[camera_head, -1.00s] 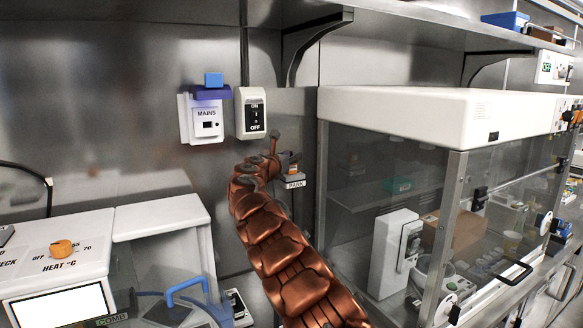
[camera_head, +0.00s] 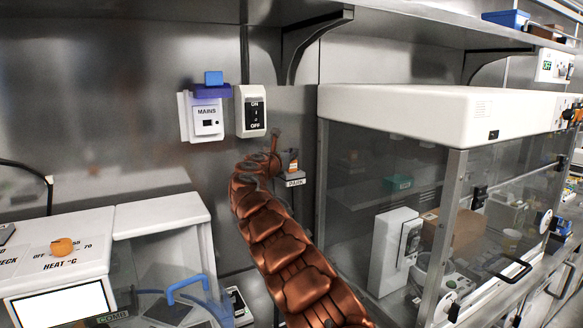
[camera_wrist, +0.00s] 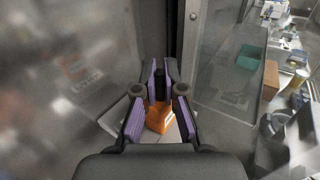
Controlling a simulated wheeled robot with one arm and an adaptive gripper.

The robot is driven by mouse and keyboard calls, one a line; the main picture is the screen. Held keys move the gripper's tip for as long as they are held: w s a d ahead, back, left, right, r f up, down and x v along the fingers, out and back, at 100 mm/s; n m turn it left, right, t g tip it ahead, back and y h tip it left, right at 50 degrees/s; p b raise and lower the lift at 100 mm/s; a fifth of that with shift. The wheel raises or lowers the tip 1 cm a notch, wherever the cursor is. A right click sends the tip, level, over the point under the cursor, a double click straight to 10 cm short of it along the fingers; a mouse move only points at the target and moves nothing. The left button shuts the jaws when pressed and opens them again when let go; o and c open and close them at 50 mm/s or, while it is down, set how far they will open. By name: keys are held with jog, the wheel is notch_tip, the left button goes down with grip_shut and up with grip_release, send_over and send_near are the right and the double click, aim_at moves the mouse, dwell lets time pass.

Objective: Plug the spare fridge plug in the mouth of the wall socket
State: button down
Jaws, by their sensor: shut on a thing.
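The wall socket (camera_head: 207,122) is a white box labelled MAINS on the metal back wall, with a small dark mouth and a raised blue lid. The spare fridge plug, orange, shows beside the arm's end in the head view (camera_head: 293,165), just above the small PARK holder (camera_head: 296,182). My gripper (camera_wrist: 160,90) has purple-padded fingers and is shut on the orange plug (camera_wrist: 161,117). In the head view the brown arm hides most of the gripper. The gripper is below and to the right of the socket. Whether the plug touches the holder cannot be told.
A white ON/OFF switch (camera_head: 251,111) is on the wall right of the socket. A glass-fronted cabinet (camera_head: 400,115) stands close right of the arm. A heater unit (camera_head: 62,255) is at lower left. A shelf bracket (camera_head: 305,45) hangs above. The wall below the socket is clear.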

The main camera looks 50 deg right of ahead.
dwell(0.3)
jog(key=shift+w+a+r, duration=0.1)
jog(key=shift+r, duration=1.7)
jog(key=shift+s+a, duration=0.1)
jog(key=shift+s, duration=0.15)
jog(key=s+a+r+b, duration=0.1)
jog(key=s+a+b, duration=0.3)
jog(key=s+a, duration=0.6)
jog(key=shift+s+a+r, duration=0.25)
jog(key=shift+s+a, duration=0.15)
jog(key=shift+a, duration=0.2)
